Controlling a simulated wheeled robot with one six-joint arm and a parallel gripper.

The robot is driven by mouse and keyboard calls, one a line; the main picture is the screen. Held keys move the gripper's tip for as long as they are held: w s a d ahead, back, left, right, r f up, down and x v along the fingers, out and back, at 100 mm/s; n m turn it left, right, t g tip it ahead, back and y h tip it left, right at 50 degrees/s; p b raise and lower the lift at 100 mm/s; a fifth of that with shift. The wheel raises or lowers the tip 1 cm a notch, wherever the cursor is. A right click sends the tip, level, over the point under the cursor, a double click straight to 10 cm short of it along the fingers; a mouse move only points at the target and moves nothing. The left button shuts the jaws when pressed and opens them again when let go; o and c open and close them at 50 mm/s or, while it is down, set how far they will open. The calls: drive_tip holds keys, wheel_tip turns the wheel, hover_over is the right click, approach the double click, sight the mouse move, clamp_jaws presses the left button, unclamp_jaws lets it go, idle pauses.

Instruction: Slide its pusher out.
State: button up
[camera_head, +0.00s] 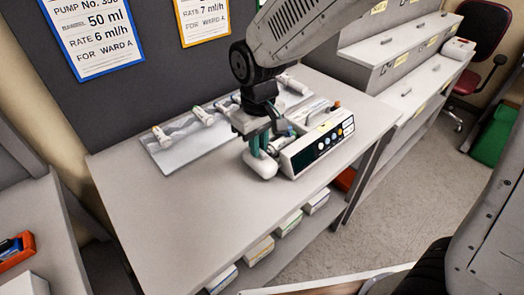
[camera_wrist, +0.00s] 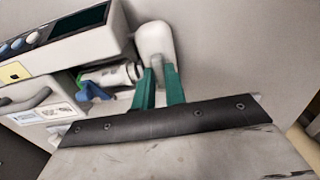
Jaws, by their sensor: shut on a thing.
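The infusion pump (camera_head: 302,163) is a white box with a dark screen and coloured buttons, standing on the grey table. It also shows at the left of the wrist view (camera_wrist: 75,48). Its pusher, a white rounded block (camera_head: 262,166), sticks out at the pump's left end; it also shows in the wrist view (camera_wrist: 155,42). My gripper (camera_head: 262,143) is shut on the pusher, with its green fingers (camera_wrist: 159,78) against the block. A clear-white syringe or barrel part (camera_wrist: 122,75) and a blue clamp (camera_wrist: 92,88) lie in the pump's side. The pusher's rod is partly hidden.
A grey tray (camera_head: 165,158) with several syringes lies behind the pump. Signs (camera_head: 97,32) hang on the back wall. Boxes (camera_head: 258,250) stand on the lower shelf. The table's front left (camera_head: 160,220) is clear.

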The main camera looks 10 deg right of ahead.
drive_tip(key=shift+s+a, duration=0.65)
drive_tip(key=shift+a, duration=0.3)
drive_tip(key=shift+s+a, duration=0.6)
drive_tip(key=shift+a, duration=0.4)
drive_tip(key=shift+s+a, duration=0.65)
drive_tip(key=shift+a, duration=0.3)
drive_tip(key=shift+s+a, duration=0.15)
drive_tip(key=shift+a, duration=0.1)
drive_tip(key=o, duration=0.6)
drive_tip(key=shift+c, duration=0.2)
drive_tip(key=shift+r, duration=0.1)
wheel_tip(320, 180, up, 7)
